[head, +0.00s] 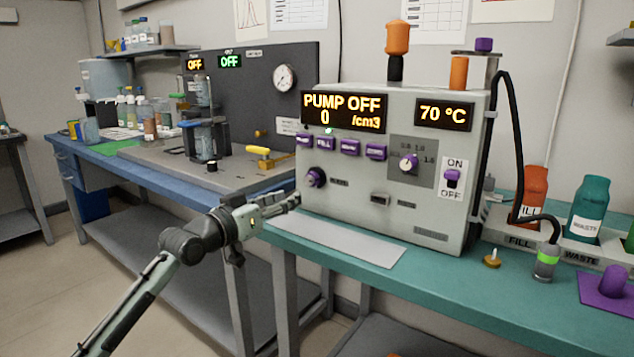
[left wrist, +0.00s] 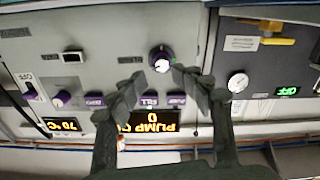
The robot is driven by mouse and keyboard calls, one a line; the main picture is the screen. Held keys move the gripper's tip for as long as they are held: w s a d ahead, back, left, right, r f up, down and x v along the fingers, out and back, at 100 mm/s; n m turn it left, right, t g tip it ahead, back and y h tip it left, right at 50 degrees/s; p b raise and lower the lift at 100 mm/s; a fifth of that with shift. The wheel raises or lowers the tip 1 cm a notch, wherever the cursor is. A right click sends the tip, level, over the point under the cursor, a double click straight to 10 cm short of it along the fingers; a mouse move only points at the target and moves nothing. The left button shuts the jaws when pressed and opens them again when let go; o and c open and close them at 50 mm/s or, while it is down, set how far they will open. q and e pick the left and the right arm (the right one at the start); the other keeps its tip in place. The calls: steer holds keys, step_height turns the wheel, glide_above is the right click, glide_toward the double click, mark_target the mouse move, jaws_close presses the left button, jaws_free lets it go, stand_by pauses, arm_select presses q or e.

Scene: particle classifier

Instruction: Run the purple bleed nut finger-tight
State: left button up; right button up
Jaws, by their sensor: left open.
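A round purple knob with a pale face, which looks like the bleed nut (head: 316,177), sits low on the left of the grey pump panel. Its label is too small to read. In the left wrist view the nut (left wrist: 161,58) appears just beyond the gap between my fingertips, in an upside-down picture. My left gripper (head: 292,199) is in front of the panel, a little left of and below the nut. It also shows in the left wrist view (left wrist: 158,83), with fingers apart and nothing between them. My right gripper is not seen.
The pump box (head: 430,215) carries purple buttons (head: 350,147), a dial (head: 408,162) and a purple switch (head: 452,178) reading near OFF. Its display says PUMP OFF. A grey mat (head: 345,238) lies clear before it. Bottles (head: 588,205) stand right; another bench (head: 150,165) stands left.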

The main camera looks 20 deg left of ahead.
mark_target(308, 183)
arm_select(q)
steer(key=x, duration=0.4)
steer(key=r+x, duration=0.1)
steer(key=x, duration=0.1)
steer(key=shift+w+r, duration=0.1)
steer(key=shift+w, duration=0.35)
steer(key=shift+w+d, duration=0.25)
steer(key=shift+w, duration=0.3)
jaws_close()
